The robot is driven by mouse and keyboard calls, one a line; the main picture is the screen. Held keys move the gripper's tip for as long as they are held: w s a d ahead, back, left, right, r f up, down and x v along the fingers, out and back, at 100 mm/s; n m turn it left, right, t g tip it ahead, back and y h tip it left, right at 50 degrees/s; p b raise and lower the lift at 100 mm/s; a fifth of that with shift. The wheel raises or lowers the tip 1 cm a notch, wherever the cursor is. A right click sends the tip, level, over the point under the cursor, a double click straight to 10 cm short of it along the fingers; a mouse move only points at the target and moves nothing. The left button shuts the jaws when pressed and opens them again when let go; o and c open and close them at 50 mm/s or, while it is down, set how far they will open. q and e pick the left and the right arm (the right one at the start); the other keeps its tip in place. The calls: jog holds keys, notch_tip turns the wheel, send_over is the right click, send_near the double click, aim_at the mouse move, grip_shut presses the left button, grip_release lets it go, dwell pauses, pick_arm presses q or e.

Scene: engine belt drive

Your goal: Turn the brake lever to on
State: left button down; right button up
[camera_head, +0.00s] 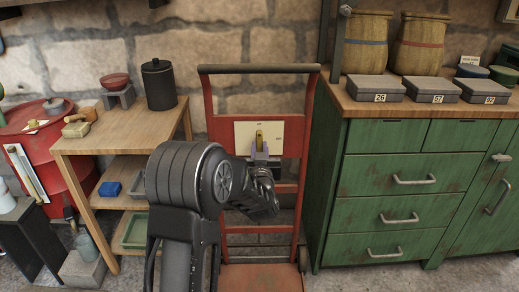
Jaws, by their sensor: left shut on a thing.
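The brake lever (259,137) has a yellowish handle and stands about upright on a cream plate (292,136). The plate is fixed to a red hand truck (309,118) against the stone wall. Small marks on the plate are too small to read. My left gripper (260,151) reaches up to the plate from below and is shut on the lever's lower part. The jaws and my wrist hide the lever's base. My right gripper is not in view.
A wooden shelf table (92,145) stands at the left, with a black canister (159,84) on it. A green cabinet (375,165) stands close on the right, with grey boxes and two barrels on top. A red drum (50,160) is at the far left.

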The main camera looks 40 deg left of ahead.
pick_arm(q)
jog(key=shift+m, duration=0.3)
jog(key=m+p, duration=0.3)
jog(key=m, duration=0.1)
jog(key=shift+r, duration=0.15)
jog(key=m+p, duration=0.2)
jog(key=m, duration=0.2)
jog(key=shift+s+m+p, duration=0.1)
jog(key=shift+m+p, duration=0.25)
jog(key=shift+m, duration=0.05)
jog(key=m+p, duration=0.2)
jog(key=m, duration=0.2)
jog(key=shift+a+r+p, duration=0.1)
jog(key=shift+p, duration=0.2)
jog(key=m+p, duration=0.1)
jog(key=m, duration=0.3)
jog(key=shift+m+p, duration=0.3)
jog(key=shift+p, duration=0.1)
jog(key=c, duration=1.3)
grip_release()
